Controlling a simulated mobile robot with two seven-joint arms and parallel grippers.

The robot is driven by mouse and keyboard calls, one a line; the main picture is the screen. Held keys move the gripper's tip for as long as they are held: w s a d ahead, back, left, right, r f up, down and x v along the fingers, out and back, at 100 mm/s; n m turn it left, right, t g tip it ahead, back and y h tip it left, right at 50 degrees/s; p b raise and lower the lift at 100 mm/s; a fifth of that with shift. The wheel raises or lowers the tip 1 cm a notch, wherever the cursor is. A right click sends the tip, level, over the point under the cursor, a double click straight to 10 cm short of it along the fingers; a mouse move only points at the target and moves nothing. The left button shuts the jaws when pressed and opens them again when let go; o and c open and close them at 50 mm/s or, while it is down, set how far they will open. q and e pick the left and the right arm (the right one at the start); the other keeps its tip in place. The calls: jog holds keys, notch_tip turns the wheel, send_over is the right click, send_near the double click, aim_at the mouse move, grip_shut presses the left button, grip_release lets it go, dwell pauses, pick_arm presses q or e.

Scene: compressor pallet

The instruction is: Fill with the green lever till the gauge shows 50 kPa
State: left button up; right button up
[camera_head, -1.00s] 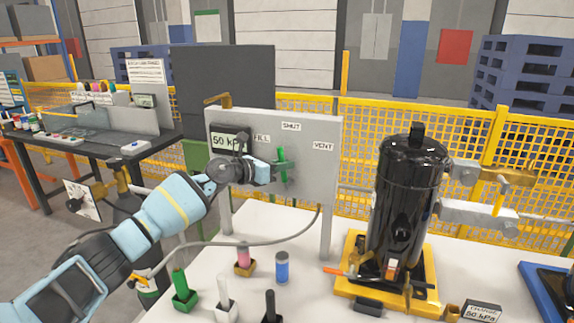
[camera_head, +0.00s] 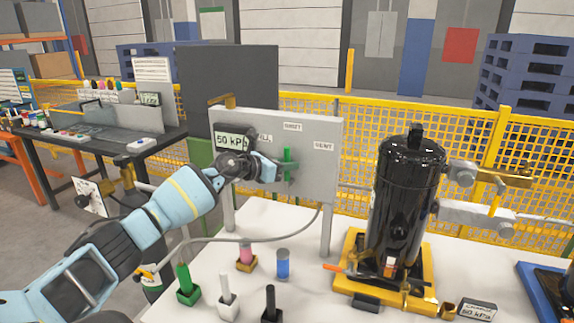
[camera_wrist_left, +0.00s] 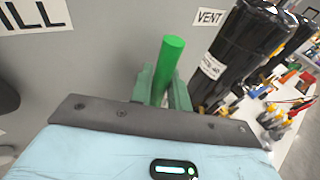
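The green lever (camera_head: 287,163) stands about upright on the grey panel (camera_head: 313,178), below the SHUT label and between FILL and VENT. My left gripper (camera_head: 280,171) is at the lever. In the left wrist view its two green fingers (camera_wrist_left: 162,92) lie on either side of the lever (camera_wrist_left: 170,62), close against it. A display (camera_head: 229,141) at the panel's left reads 50 kPa, partly covered by my left wrist. The black compressor (camera_head: 407,200) stands upright on a yellow base right of the panel. My right gripper is not in view.
Green, white and black upright pieces (camera_head: 227,298), a pink one and a blue cylinder (camera_head: 283,264) stand on the white table in front of the panel. A card (camera_head: 477,310) reading 50 kPa lies front right.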

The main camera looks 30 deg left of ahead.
pick_arm(q)
jog(key=shift+o, duration=0.3)
jog(key=v, duration=0.7)
jog(key=shift+s, duration=0.4)
jog(key=shift+a, duration=0.1)
